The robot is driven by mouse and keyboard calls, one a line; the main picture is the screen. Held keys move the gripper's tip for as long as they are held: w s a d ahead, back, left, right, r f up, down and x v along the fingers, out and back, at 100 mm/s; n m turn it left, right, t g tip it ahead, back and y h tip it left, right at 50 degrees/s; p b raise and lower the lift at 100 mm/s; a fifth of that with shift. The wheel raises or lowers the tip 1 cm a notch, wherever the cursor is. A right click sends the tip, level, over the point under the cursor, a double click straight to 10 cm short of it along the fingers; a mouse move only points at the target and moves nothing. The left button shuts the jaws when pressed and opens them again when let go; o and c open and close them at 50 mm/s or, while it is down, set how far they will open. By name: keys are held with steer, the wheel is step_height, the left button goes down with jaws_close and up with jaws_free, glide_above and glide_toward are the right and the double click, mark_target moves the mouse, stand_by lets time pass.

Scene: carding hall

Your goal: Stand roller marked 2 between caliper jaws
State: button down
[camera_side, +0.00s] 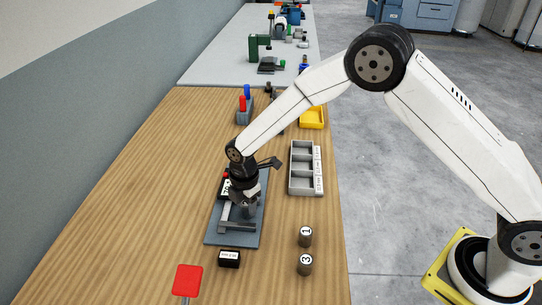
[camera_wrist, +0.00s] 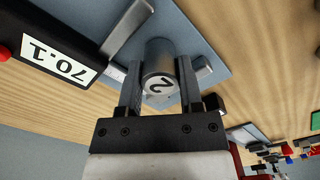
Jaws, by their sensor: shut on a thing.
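The roller marked 2 (camera_wrist: 160,58) is a grey metal cylinder, held between the two fingers of my gripper (camera_wrist: 160,88) in the wrist view. Its numbered end faces the wrist camera. A grey caliper jaw bar (camera_wrist: 128,30) lies to its left and a grey block (camera_wrist: 203,68) to its right. I cannot tell whether the roller touches either, or its base rests on the plate. In the side view my gripper (camera_side: 247,207) is low over the caliper's blue-grey base plate (camera_side: 227,240) and largely hides the roller. The caliper's display (camera_wrist: 58,55) shows dark digits.
Rollers marked 1 (camera_side: 305,237) and 3 (camera_side: 304,264) stand right of the plate. A grey compartment tray (camera_side: 291,184) lies behind them. A black labelled block (camera_side: 229,259) and a red sign (camera_side: 187,279) are in front. A yellow bin (camera_side: 312,118) is farther back. The table's left is clear.

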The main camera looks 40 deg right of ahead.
mark_target(246, 203)
steer(key=shift+f, duration=0.1)
steer(key=shift+c, duration=1.2)
jaws_free()
step_height(246, 203, up, 12)
steer(key=shift+d, duration=0.1)
stand_by(0.3)
steer(key=s+d+m+t, duration=0.2)
steer(key=s+d+m, duration=1.3)
steer(key=s+m, duration=0.4)
steer(key=shift+s+d+r+t, duration=0.2)
steer(key=shift+s+d+t, duration=0.1)
steer(key=shift+s, duration=0.2)
